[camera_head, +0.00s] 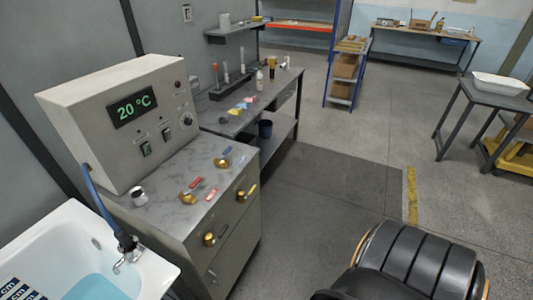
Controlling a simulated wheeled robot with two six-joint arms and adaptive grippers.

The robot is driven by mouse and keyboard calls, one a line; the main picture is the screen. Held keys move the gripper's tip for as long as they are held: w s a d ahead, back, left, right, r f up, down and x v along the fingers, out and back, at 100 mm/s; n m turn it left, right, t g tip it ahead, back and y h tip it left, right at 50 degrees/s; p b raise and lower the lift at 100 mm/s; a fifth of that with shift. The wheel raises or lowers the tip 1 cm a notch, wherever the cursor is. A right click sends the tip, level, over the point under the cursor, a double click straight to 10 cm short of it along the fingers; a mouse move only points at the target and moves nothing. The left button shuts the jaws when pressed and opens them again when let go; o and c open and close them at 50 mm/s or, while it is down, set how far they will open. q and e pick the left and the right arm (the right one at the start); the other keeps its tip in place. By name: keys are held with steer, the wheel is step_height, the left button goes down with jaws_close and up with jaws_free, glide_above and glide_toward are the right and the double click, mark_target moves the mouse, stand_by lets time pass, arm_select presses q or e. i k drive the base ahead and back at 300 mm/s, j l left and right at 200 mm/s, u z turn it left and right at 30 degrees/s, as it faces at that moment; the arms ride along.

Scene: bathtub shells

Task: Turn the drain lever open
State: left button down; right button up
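Two brass valves sit on the grey cabinet top, one with a red lever (196,182) and one with a blue lever (226,151). Two brass-coloured handles, a lower left one (209,239) and an upper right one (246,193), are on the cabinet front. I cannot tell which of these is the drain lever. The white bathtub (158,273) at the lower left holds light blue water (98,287) and is cut off by the frame. A round fitting (96,243) is on its inner wall. Neither of my grippers is in view.
A control box (125,120) reading 20 °C stands on the cabinet. A blue hose (100,203) reaches the tub's tap (127,253). Open floor (330,185) lies right of the cabinet.

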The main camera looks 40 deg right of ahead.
mark_target(214, 242)
steer(key=z, duration=0.8)
